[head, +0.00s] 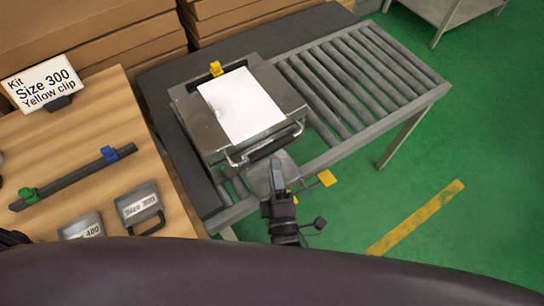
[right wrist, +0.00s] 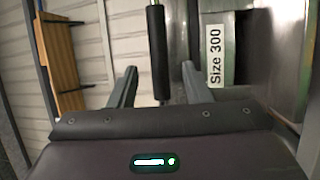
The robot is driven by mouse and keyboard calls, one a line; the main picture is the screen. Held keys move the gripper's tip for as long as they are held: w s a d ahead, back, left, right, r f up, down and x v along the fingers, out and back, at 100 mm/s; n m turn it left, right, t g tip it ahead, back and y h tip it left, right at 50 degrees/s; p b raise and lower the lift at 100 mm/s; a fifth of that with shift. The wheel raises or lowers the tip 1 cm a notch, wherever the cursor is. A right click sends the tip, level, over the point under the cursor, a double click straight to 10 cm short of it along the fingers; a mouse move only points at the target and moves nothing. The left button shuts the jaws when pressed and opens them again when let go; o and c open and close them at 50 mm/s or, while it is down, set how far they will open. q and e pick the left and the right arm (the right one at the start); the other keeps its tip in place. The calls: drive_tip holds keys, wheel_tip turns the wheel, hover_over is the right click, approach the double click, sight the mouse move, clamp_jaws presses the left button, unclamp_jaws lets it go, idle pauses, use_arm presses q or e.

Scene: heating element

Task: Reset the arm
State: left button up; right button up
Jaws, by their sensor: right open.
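My right gripper (head: 277,172) is in front of the metal box (head: 285,88) on the roller conveyor. In the right wrist view its two fingers (right wrist: 158,80) are spread apart. A dark bar (right wrist: 157,45) appears between them in that view, and I see no contact with it. A white "Size 300" label (right wrist: 215,56) is on a metal surface beside the right finger. My left gripper's jaws do not show.
The roller conveyor (head: 365,70) extends to the right over a green floor (head: 440,150). A wooden table (head: 110,110) at left holds a kit sign (head: 42,83), a bar with green and blue clips (head: 70,178) and size plates (head: 140,205). Cardboard boxes (head: 100,40) stand behind.

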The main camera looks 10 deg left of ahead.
drive_tip(key=shift+s+d+f, duration=0.1)
drive_tip(key=shift+s+d, duration=0.05)
drive_tip(key=shift+s, duration=0.5)
